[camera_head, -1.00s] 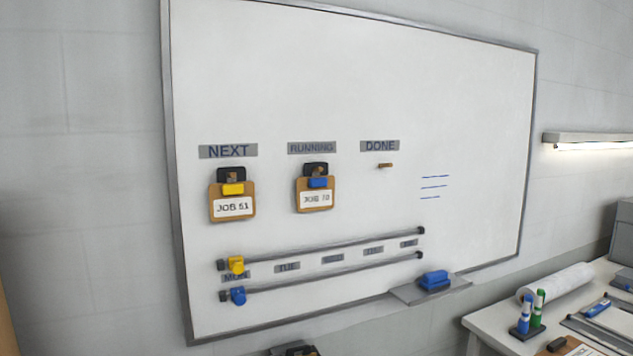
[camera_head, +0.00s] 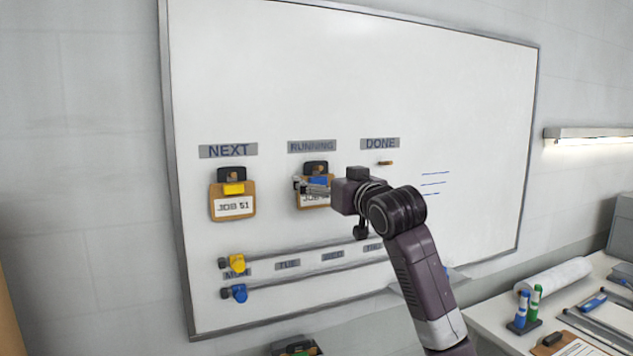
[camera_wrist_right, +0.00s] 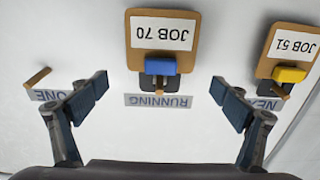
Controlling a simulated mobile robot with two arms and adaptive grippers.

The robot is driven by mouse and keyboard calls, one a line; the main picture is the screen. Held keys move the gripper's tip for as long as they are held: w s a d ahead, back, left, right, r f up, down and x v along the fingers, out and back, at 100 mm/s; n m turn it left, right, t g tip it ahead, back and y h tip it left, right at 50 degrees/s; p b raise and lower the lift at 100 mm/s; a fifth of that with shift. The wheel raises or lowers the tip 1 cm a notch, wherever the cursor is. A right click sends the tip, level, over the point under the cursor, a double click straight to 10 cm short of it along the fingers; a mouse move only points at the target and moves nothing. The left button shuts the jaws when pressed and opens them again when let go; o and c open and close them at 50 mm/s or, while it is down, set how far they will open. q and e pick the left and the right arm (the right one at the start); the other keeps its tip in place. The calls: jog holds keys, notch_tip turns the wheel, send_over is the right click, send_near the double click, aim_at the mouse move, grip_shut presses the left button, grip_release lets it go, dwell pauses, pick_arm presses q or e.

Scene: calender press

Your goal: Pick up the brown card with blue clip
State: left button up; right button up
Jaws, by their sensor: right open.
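The brown card with blue clip (camera_head: 314,201) hangs under the RUNNING label on the whiteboard. My right gripper (camera_head: 312,187) is in front of it and hides part of it. In the right wrist view the same card (camera_wrist_right: 161,36), marked JOB 70, appears upside down with its blue clip (camera_wrist_right: 161,66). The open, empty fingers of my right gripper (camera_wrist_right: 166,98) stand on either side of the clip, apart from it. A second brown card with a yellow clip (camera_head: 232,205), JOB 51, hangs under NEXT. My left gripper is not in view.
The whiteboard (camera_head: 460,110) has an empty peg (camera_head: 385,163) under DONE. Two rails below carry a yellow slider (camera_head: 237,263) and a blue slider (camera_head: 239,293). A desk (camera_head: 482,322) with markers (camera_head: 528,306) and a paper roll (camera_head: 556,284) stands at the lower right.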

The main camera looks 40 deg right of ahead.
aim_at(320, 178)
jog(key=p+x, duration=0.2)
jog(key=x, duration=0.1)
jog(key=shift+r, duration=0.2)
jog(key=shift+w+d+p, duration=0.1)
jog(key=shift+w+p, duration=0.3)
jog(key=shift+p, duration=0.05)
jog(key=shift+w+f, duration=0.3)
jog(key=shift+w, duration=0.1)
jog(key=shift+s, duration=0.1)
jog(key=c, duration=1.1)
